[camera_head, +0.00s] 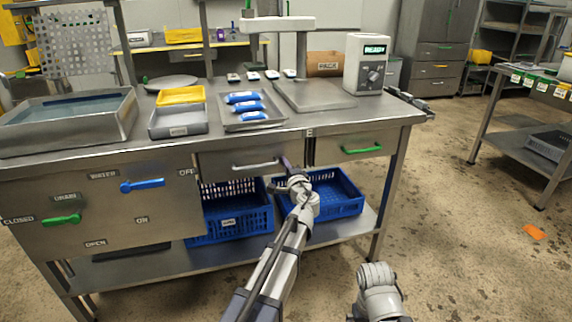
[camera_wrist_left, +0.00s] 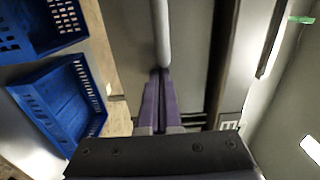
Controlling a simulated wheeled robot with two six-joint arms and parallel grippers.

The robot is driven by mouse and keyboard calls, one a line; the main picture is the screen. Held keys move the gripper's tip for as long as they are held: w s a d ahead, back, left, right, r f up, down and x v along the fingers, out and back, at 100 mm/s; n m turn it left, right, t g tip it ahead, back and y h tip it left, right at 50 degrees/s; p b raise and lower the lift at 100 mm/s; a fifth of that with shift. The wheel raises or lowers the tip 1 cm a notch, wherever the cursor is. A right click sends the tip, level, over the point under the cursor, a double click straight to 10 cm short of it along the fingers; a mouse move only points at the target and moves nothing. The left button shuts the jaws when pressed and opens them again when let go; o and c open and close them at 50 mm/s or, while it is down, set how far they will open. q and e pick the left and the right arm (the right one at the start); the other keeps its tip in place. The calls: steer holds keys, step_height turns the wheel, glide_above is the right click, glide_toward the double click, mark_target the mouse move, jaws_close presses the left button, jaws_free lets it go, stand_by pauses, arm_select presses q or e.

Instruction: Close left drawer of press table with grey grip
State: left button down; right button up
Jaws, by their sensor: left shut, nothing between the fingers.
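The press table (camera_head: 300,133) is a steel bench. Its left drawer (camera_head: 225,160) has a grey grip (camera_head: 255,165); the grip also shows in the left wrist view (camera_wrist_left: 161,35). The drawer front looks close to the table front; I cannot tell how far it stands out. My left gripper (camera_head: 286,162) is at the right end of the grey grip. In the left wrist view its purple fingers (camera_wrist_left: 159,75) are together and empty, with their tips at the grip's end; touching or just apart is unclear. My right arm shows at bottom right, its gripper out of view.
The right drawer (camera_head: 335,152) has a green grip (camera_head: 361,150). Blue crates (camera_head: 230,220) stand on the lower shelf. A panel with blue (camera_head: 142,185) and green levers (camera_head: 62,220) is at the left. Trays and blue packs (camera_head: 245,106) lie on top.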

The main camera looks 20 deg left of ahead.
arm_select(q)
steer(key=v, duration=1.3)
steer(key=s+d+f+n+g+h, duration=0.35)
steer(key=s+f+n+g, duration=0.45)
steer(key=s+f, duration=0.6)
steer(key=s+d+f+g+h, duration=0.5)
steer(key=s+d+f+g, duration=0.25)
steer(key=s+d, duration=0.4)
step_height(320, 180, up, 35)
steer(key=s+p, duration=0.1)
steer(key=p, duration=3.4)
steer(key=shift+r+m, duration=0.15)
steer(key=shift+m, duration=0.15)
arm_select(e)
step_height(320, 180, up, 36)
steer(key=shift+s+d+f, duration=0.15)
steer(key=shift+s+d, duration=0.1)
steer(key=shift+d, duration=0.2)
arm_select(q)
steer(key=shift+s+d, duration=0.15)
